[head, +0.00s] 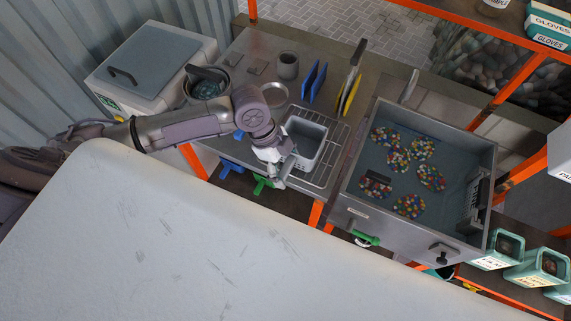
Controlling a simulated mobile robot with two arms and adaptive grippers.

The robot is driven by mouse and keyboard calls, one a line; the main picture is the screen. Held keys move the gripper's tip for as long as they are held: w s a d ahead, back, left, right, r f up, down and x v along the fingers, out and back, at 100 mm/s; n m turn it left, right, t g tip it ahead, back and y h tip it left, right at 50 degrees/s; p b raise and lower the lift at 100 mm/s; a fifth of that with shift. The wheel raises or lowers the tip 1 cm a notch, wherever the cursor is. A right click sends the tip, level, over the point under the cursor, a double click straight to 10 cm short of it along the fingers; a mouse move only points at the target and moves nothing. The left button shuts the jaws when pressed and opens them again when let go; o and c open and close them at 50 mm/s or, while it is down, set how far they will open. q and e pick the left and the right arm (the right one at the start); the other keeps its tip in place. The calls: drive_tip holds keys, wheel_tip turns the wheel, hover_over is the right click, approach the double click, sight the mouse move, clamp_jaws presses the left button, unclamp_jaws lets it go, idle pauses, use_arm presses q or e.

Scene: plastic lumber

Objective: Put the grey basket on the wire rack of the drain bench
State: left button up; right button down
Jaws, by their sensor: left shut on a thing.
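The grey basket (303,150) has a pale rim and looks empty. It is over the wire rack (327,168) at the right part of the drain bench (257,60). I cannot tell whether its base touches the wires. My left gripper (285,166) reaches in from the left and is shut on the basket's near left side. The arm hides part of the bench and of the basket's left side. My right gripper is out of view.
A large grey tray (437,122) with colourful pellet piles stands right of the rack. A pot (207,85), a grey cup (288,66), blue plates (315,82) and upright tools are on the bench. A pale surface (200,240) fills the foreground.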

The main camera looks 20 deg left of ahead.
use_arm(q)
drive_tip(key=shift+f, duration=0.15)
drive_tip(key=o, duration=1.2)
drive_tip(key=v, duration=1.2)
